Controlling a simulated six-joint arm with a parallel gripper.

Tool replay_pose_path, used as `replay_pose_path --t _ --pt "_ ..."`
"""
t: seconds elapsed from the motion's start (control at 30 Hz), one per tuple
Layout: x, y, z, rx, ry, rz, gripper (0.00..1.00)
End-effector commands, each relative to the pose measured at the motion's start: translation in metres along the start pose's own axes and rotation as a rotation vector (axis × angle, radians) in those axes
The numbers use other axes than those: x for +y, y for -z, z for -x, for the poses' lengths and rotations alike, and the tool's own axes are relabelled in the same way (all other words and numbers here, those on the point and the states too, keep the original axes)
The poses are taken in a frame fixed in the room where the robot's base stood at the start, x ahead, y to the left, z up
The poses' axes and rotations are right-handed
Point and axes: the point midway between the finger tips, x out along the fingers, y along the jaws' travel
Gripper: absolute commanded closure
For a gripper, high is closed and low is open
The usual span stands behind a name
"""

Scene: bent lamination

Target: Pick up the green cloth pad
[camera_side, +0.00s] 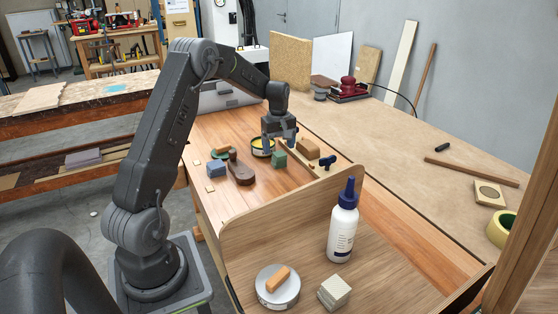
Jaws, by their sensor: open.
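A small green block-like pad (279,160), which looks like the green cloth pad, lies on the orange-brown wooden bench. My gripper (280,143) points down just above and behind it and is open. Whether the fingers touch the pad cannot be told at this size. Part of the pad's far side is hidden near the gripper.
A curved wooden panel (285,217) and a glue bottle (343,225) are in front.

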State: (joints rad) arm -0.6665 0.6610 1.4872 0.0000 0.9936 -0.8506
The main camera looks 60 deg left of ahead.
Motion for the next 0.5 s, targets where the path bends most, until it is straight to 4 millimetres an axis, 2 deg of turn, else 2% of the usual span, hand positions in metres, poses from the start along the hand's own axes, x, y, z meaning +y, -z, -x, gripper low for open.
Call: replay_pose_path --t 0.17,0.33,0.5 --pt "0.000 0.000 -0.012 -0.001 0.001 -0.001 0.23" --pt "0.002 0.001 -0.038 -0.003 0.003 -0.001 0.23" --pt "0.002 0.001 -0.054 -0.001 0.000 -0.001 0.23"
